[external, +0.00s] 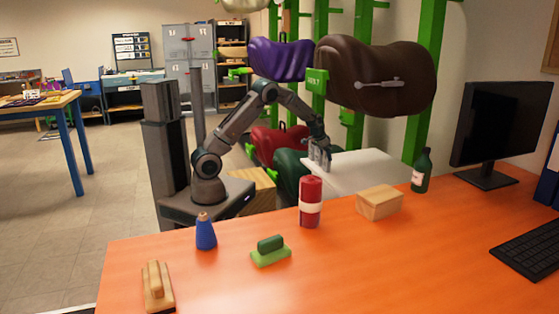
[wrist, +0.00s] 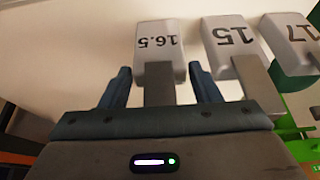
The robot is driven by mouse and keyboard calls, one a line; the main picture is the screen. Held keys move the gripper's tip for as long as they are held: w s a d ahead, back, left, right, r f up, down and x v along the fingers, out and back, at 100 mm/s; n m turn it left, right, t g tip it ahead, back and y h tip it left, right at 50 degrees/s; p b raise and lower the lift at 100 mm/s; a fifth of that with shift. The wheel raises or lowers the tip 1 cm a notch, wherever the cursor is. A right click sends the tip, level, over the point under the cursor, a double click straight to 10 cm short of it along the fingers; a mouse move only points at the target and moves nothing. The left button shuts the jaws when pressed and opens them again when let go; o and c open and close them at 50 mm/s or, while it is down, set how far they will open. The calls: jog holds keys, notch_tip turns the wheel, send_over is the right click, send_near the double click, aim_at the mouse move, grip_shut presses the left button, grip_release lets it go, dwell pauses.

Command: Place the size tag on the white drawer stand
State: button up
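My gripper (external: 319,166) points down at the left edge of the white drawer stand (external: 365,172), beside the desk. In the wrist view, my gripper (wrist: 163,82) has its two dark fingers apart. A grey size tag marked 16.5 (wrist: 158,42) lies just ahead of them, its narrower grey stem (wrist: 159,84) between the fingers with a gap on each side. Grey tags marked 15 (wrist: 234,38) and 17 (wrist: 300,38) are to its right. The task does not say which tag is meant. In the external view, small grey shapes at the fingertips are too small to read.
The orange desk (external: 340,270) in front holds a red bottle (external: 311,203), a wooden block (external: 379,203), a green bottle (external: 421,171), a blue bottle (external: 205,234) and brushes. Saddles hang on green racks (external: 425,90) behind my arm.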

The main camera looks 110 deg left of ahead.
jog(key=shift+o, duration=0.9)
jog(key=shift+r, duration=0.25)
jog(key=p+v, duration=0.1)
jog(key=v, duration=0.6)
jog(key=shift+d+r, duration=0.1)
